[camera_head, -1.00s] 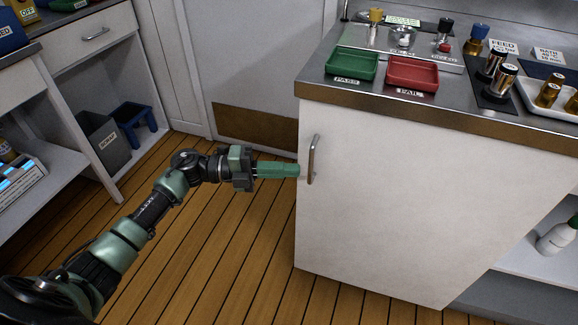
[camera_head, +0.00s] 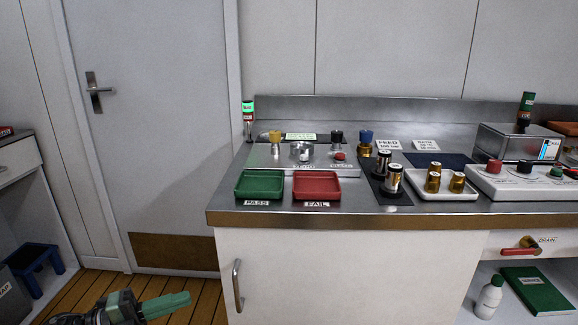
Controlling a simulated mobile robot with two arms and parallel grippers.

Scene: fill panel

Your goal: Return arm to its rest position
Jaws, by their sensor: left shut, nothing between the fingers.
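My left gripper (camera_head: 165,305) shows at the bottom left of the head view. Its green fingers are shut with nothing between them and point to the right, over the wooden floor. The fingertips are apart from the white cabinet door (camera_head: 340,275) and sit to the left of its metal handle (camera_head: 238,286). Most of my left arm is below the picture. My right gripper is not in view.
The steel counter (camera_head: 225,205) carries a green PASS tray (camera_head: 260,184), a red FAIL tray (camera_head: 317,186), a valve panel (camera_head: 265,158) and a white tray (camera_head: 463,193) with brass cylinders. A closed grey door (camera_head: 150,130) and a blue stool (camera_head: 35,265) are at left.

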